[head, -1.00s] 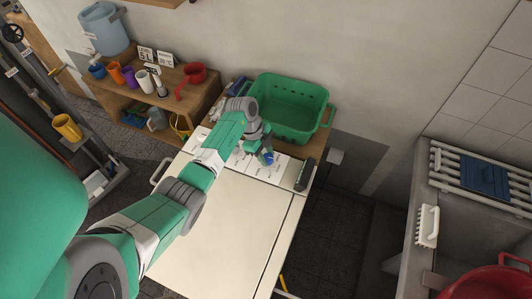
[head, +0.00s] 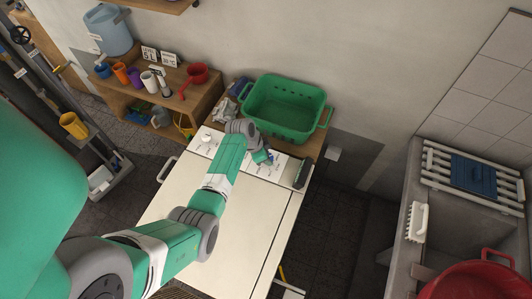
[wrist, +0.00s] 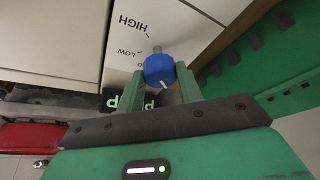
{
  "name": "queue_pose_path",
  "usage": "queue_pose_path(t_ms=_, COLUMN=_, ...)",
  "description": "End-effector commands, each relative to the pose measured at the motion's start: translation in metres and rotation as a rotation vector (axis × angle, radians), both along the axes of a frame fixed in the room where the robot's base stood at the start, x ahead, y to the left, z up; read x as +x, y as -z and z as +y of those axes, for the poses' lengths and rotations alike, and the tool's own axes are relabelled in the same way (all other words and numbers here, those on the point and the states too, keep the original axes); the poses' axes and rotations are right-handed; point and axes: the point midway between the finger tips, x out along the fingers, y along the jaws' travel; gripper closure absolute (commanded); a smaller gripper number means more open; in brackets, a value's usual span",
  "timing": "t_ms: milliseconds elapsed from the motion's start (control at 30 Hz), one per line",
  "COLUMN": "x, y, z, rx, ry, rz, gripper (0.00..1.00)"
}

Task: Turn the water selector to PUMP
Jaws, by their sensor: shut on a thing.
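A blue knob (wrist: 158,71) with a white mark on its rim stands on a short metal shaft from a white panel (wrist: 180,25). The panel near it reads HIGH and LOW; no PUMP marking is readable. My gripper (wrist: 160,82) has one finger on each side of the knob and is shut on it. In the head view my gripper (head: 265,158) is at the control strip (head: 250,168) along the back of the white machine, and mostly hides the knob. A black label with green letters (wrist: 118,100) is partly covered by a finger.
A green basket (head: 287,105) stands just behind the control strip, close to my wrist. A wooden shelf with cups and a red scoop (head: 196,74) is at left. The white machine top (head: 255,230) is clear. A concrete tub (head: 405,225) is at right.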

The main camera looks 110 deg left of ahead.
Motion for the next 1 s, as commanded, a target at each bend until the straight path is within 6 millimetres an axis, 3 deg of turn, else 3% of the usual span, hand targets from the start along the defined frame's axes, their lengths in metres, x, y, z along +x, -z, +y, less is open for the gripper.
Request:
queue_pose_path(t_ms=300, x=0.0008, y=-0.0019, z=0.0001, rx=0.001, ry=-0.098, rz=0.0, gripper=0.87)
queue_pose_path(t_ms=833, x=0.0008, y=-0.0012, z=0.0002, rx=0.002, ry=-0.116, rz=-0.001, gripper=0.87)
queue_pose_path(t_ms=867, x=0.0008, y=-0.0012, z=0.0002, rx=0.002, ry=-0.116, rz=-0.001, gripper=0.59)
queue_pose_path(t_ms=933, x=0.0008, y=-0.0011, z=0.0001, rx=0.002, ry=-0.116, rz=-0.001, gripper=0.45)
queue_pose_path(t_ms=1000, x=0.0008, y=-0.0009, z=0.0001, rx=0.001, ry=-0.116, rz=0.0, gripper=0.43)
